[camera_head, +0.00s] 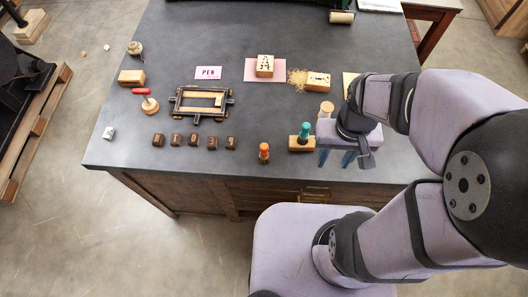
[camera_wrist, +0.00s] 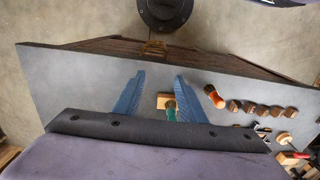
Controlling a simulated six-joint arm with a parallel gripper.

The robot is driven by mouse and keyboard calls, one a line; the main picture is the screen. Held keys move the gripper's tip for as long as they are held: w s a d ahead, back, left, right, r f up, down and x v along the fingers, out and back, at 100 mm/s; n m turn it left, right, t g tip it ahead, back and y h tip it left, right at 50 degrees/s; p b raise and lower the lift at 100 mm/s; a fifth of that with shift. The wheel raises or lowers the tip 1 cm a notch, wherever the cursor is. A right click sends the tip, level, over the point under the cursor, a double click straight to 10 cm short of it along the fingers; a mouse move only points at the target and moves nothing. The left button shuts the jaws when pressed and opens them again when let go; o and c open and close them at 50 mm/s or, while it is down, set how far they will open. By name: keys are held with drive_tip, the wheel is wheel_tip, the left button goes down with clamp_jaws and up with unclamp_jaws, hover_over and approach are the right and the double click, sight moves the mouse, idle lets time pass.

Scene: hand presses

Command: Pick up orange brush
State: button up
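The orange brush (camera_head: 264,152) stands near the front edge of the dark table, with an orange handle up and a dark lower end. In the wrist view the orange brush (camera_wrist: 214,97) lies to the right of my fingers, apart from them. My gripper (camera_head: 335,163) is over the table's front edge, to the right of the brush, with blue fingers pointing down. In the wrist view my gripper (camera_wrist: 160,76) is open, and no object is held between the fingers. A teal-handled tool (camera_head: 304,131) on a wooden block stands between the brush and my gripper.
Several dark type blocks (camera_head: 194,140) line up left of the brush. A framed press plate (camera_head: 202,102) and a red-handled tool (camera_head: 147,100) lie further left. Wooden stamps (camera_head: 265,66) sit behind. A pale wooden peg (camera_head: 326,109) stands close to my gripper. The table's middle is clear.

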sight(264, 146)
drive_tip(key=shift+o, duration=1.4)
drive_tip(key=w+a+f+n+b, duration=0.1)
drive_tip(key=a+f+b, duration=0.2)
drive_tip(key=a+f, duration=0.1)
drive_tip(key=w+a+f+n+b, duration=0.1)
drive_tip(key=a+f+n+b, duration=0.1)
drive_tip(key=a+f+b, duration=0.2)
drive_tip(key=w+a+f+n+b, duration=0.1)
drive_tip(key=a+f+n+b, duration=0.1)
drive_tip(key=a, duration=0.4)
drive_tip(key=shift+w+a+f+g+b, duration=0.1)
drive_tip(key=shift+a+f+g+b, duration=0.2)
drive_tip(key=shift+f, duration=0.35)
drive_tip(key=shift+w+a+f+b, duration=0.1)
drive_tip(key=shift+f+b, duration=0.3)
drive_tip(key=shift+f, duration=0.25)
drive_tip(key=w+a+r+m, duration=0.2)
drive_tip(key=w+m, duration=0.1)
drive_tip(key=w+a+r+m, duration=0.1)
drive_tip(key=w+m, duration=0.1)
drive_tip(key=shift+r+t, duration=0.2)
drive_tip(key=shift+t, duration=0.2)
drive_tip(key=m, duration=0.3)
drive_tip(key=shift+s+d+m, duration=0.15)
drive_tip(key=shift+s+m, duration=0.05)
drive_tip(key=shift+m, duration=0.1)
